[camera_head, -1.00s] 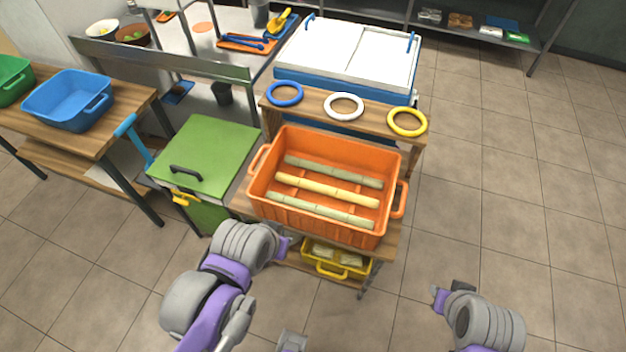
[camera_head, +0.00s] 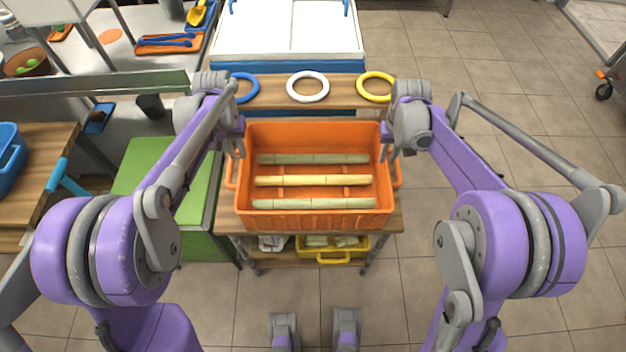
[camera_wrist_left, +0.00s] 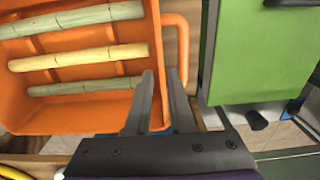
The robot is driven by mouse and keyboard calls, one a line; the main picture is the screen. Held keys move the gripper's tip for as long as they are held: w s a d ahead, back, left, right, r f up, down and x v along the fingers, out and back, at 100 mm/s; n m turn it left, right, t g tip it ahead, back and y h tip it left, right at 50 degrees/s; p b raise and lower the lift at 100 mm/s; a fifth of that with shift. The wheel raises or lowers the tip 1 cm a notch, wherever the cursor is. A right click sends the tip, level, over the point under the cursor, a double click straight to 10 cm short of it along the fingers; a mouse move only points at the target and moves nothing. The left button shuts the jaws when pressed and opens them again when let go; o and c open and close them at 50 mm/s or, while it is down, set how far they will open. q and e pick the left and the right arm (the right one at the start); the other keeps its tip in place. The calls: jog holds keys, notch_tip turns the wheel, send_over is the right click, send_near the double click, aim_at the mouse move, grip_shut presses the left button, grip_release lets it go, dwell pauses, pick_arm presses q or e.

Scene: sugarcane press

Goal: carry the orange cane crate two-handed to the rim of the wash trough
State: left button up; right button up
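The orange cane crate (camera_head: 310,219) sits level on a small wooden cart, with several pale green and yellow cane pieces lying in it. My left gripper (camera_head: 235,148) is at its left end. In the left wrist view, the fingers (camera_wrist_left: 162,100) point down, spread apart, by the crate wall and the orange side handle (camera_wrist_left: 182,42); contact is unclear. My right gripper (camera_head: 391,150) is at the right end beside the right handle (camera_head: 398,175), its fingers apparently apart. I cannot tell for sure which fixture is the wash trough; a white-topped blue unit (camera_head: 288,38) stands behind the cart.
Blue, white (camera_head: 307,87) and yellow (camera_head: 377,86) rings lie on a wooden ledge behind the crate. A green-lidded bin (camera_head: 150,172) stands left of the cart. A yellow basket (camera_head: 333,252) sits on the lower shelf. The floor to the right is open.

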aim_at(250, 185)
pick_arm(q)
jog(key=shift+w+f, duration=0.2)
jog(key=shift+f, duration=0.05)
pick_arm(e)
jog(key=shift+w+d+f, duration=0.1)
jog(key=shift+w+f, duration=0.1)
jog(key=shift+f, duration=0.1)
jog(key=shift+d, duration=0.1)
